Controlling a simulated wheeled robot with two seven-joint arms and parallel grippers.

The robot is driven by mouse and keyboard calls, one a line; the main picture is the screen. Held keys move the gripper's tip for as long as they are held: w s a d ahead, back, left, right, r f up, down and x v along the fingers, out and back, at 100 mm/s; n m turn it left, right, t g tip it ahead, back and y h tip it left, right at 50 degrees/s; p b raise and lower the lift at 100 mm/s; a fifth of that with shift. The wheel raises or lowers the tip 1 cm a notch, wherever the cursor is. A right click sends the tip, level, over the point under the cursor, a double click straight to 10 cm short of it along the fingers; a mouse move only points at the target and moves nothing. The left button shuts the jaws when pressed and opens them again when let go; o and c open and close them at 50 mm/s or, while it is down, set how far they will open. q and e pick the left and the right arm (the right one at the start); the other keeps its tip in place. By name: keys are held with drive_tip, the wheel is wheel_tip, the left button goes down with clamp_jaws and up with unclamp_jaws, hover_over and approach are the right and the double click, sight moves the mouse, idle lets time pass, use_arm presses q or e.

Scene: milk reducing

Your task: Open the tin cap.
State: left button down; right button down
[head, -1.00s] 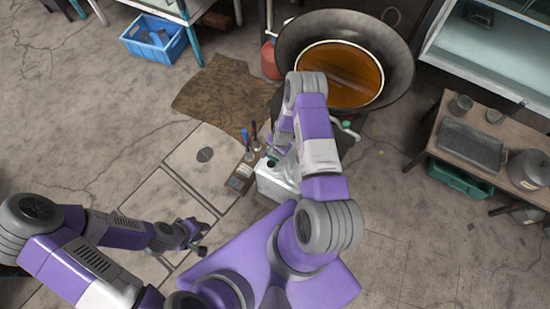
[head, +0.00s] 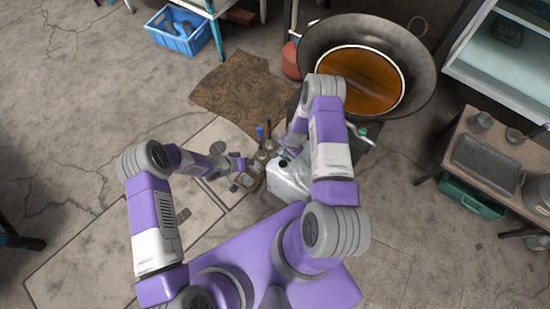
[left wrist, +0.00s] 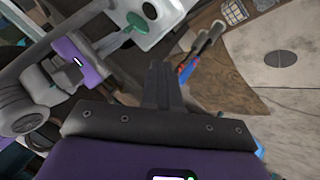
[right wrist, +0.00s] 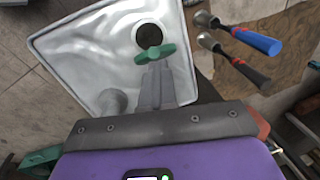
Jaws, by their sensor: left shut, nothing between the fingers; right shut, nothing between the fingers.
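The silver-white tin (head: 287,186) stands in front of me, with a dark round hole in its top in the right wrist view (right wrist: 110,62). The green cap (right wrist: 155,54) shows beside the hole, at the tips of my right gripper (right wrist: 156,66). That gripper is shut; whether it touches the cap is unclear. The left wrist view also shows the tin (left wrist: 160,22), and a green piece (left wrist: 114,44), apparently the cap, off the hole near my right gripper. My left gripper (left wrist: 161,68) is shut and empty, left of the tin in the head view (head: 243,166).
Tools with blue and black handles (right wrist: 252,38) stand close beside the tin. A large wok of brown liquid (head: 360,80) lies beyond it. A brown mat (head: 240,90) is on the floor, a blue crate (head: 180,32) at the far left, a table (head: 490,165) at the right.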

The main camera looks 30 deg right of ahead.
use_arm(q)
drive_tip(key=shift+m, duration=0.4)
drive_tip(key=x, duration=1.1)
drive_tip(key=shift+s+d+r, duration=0.1)
drive_tip(key=shift+d+r, duration=0.1)
drive_tip(key=shift+d, duration=0.2)
drive_tip(key=shift+s+d+r, duration=0.1)
drive_tip(key=shift+s+d, duration=0.2)
drive_tip(key=shift+d, duration=0.2)
drive_tip(key=shift+s+d+r, duration=0.1)
drive_tip(key=shift+s+d, duration=0.15)
drive_tip(key=shift+d, duration=0.3)
drive_tip(key=shift+s+d+r, duration=0.1)
drive_tip(key=shift+s+d, duration=0.35)
drive_tip(key=shift+d, duration=0.2)
